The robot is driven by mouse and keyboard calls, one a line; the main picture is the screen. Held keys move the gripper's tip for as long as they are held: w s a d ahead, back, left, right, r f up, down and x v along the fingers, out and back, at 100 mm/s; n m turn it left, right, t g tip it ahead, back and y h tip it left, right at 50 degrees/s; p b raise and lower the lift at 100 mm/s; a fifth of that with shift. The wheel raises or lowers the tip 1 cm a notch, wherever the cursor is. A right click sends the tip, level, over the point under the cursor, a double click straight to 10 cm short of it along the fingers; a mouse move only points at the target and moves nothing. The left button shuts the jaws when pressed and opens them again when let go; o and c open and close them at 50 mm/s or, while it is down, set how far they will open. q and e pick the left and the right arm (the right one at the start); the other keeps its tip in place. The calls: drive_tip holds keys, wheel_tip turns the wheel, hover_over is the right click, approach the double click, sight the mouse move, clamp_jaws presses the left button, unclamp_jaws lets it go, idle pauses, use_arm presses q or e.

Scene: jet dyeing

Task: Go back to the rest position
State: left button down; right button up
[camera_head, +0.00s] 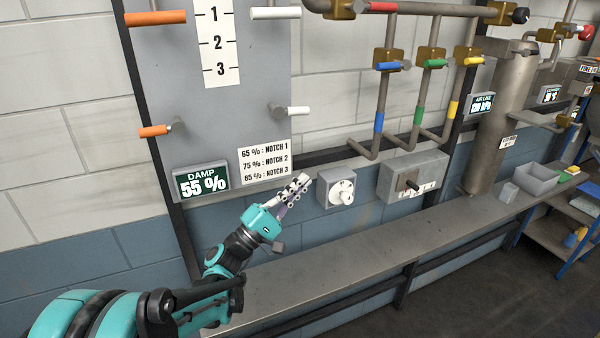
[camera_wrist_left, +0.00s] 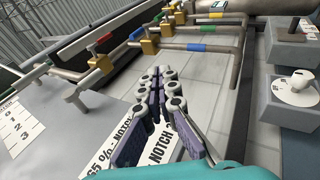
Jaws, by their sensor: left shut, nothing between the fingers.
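My left gripper (camera_head: 296,186) is in front of the grey panel (camera_head: 215,110), just below the notch table sign (camera_head: 264,160) and left of the white rotary knob (camera_head: 342,192). Its fingers are shut with nothing between them. In the left wrist view the left gripper (camera_wrist_left: 158,95) covers part of the notch sign, and the knob (camera_wrist_left: 298,88) stands at the right, apart from the fingers. My right gripper is in neither view.
A long grey ledge (camera_head: 400,233) runs along the wall below. Pipes with blue, green and yellow valves (camera_head: 430,63) are above right. A grey switch box (camera_head: 412,178) sits right of the knob. A grey bin (camera_head: 536,178) stands at the ledge's far end.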

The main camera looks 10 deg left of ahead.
use_arm(q)
drive_tip(key=shift+f, duration=0.15)
drive_tip(key=s+d+f+m+g+y+b, duration=0.35)
drive_tip(key=s+f, duration=0.25)
drive_tip(key=f, duration=0.4)
drive_tip(key=s+d+f+m+g+y+b, duration=0.25)
drive_tip(key=s+f+g+b, duration=0.35)
drive_tip(key=f, duration=0.5)
drive_tip(key=s+a+f+m+y+b, duration=0.3)
drive_tip(key=s+a+f+y+b, duration=0.2)
drive_tip(key=s+a+f+y, duration=0.6)
drive_tip(key=s+a+f, duration=0.2)
drive_tip(key=a+f, duration=0.3)
drive_tip(key=f, duration=0.1)
drive_tip(key=shift+s+a+m+y+b, duration=0.2)
drive_tip(key=shift+s+m+y+b, duration=0.1)
drive_tip(key=shift+m+b, duration=0.1)
drive_tip(key=shift+f, duration=0.1)
